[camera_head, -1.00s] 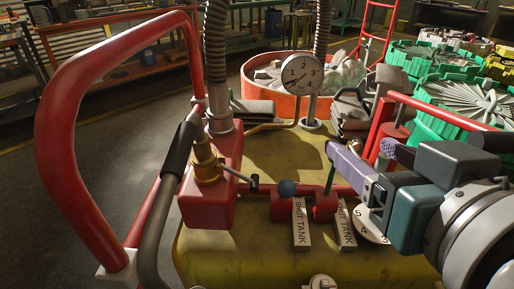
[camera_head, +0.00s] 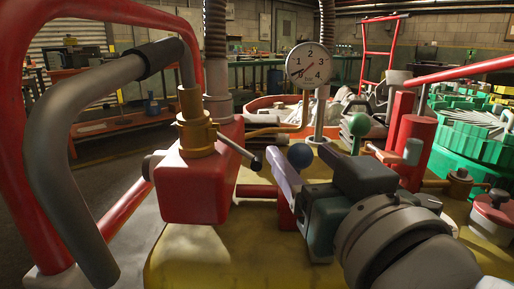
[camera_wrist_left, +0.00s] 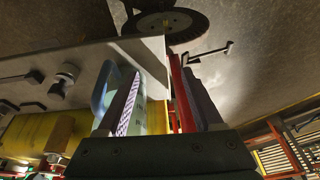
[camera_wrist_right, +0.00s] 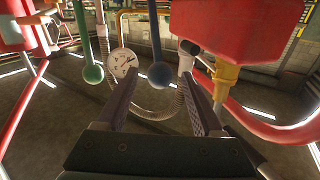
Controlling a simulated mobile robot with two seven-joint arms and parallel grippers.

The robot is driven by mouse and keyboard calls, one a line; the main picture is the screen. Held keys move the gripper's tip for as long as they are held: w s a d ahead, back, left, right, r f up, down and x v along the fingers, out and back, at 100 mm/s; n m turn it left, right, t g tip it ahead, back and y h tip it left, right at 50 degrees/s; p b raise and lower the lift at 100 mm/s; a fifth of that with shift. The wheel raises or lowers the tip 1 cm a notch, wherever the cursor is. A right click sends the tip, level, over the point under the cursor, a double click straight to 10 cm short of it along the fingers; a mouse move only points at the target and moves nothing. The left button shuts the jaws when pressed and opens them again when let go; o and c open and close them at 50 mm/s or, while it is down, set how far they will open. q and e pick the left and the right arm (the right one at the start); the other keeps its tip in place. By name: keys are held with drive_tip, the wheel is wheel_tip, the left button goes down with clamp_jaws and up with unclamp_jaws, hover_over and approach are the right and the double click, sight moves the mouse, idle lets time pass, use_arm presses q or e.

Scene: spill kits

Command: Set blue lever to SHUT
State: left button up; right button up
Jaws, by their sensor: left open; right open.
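The blue lever's round blue knob (camera_head: 299,156) stands above the yellow tank (camera_head: 190,255), right of the red valve block (camera_head: 198,185). My right gripper (camera_wrist_right: 159,77) is open. In the right wrist view, the blue knob (camera_wrist_right: 160,75) appears between its fingertips with a gap on each side; contact is not visible. In the head view its pale finger (camera_head: 284,178) is just left of and below the knob. The lever's base and label plates are hidden. My left gripper (camera_wrist_left: 162,73) is open, near a red bar (camera_wrist_left: 181,95), and out of the head view.
A green-knobbed lever (camera_head: 358,125) stands right of the blue one. A dial gauge (camera_head: 309,64) rises behind. A brass fitting with a black-tipped handle (camera_head: 240,150) is at left. Red rails (camera_head: 45,150) and a grey-and-black bar (camera_head: 75,110) frame the left side.

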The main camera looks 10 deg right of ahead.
drive_tip(key=w, duration=0.5)
drive_tip(key=shift+a+b, duration=0.25)
drive_tip(key=shift+b, duration=0.15)
clamp_jaws()
idle(1.0)
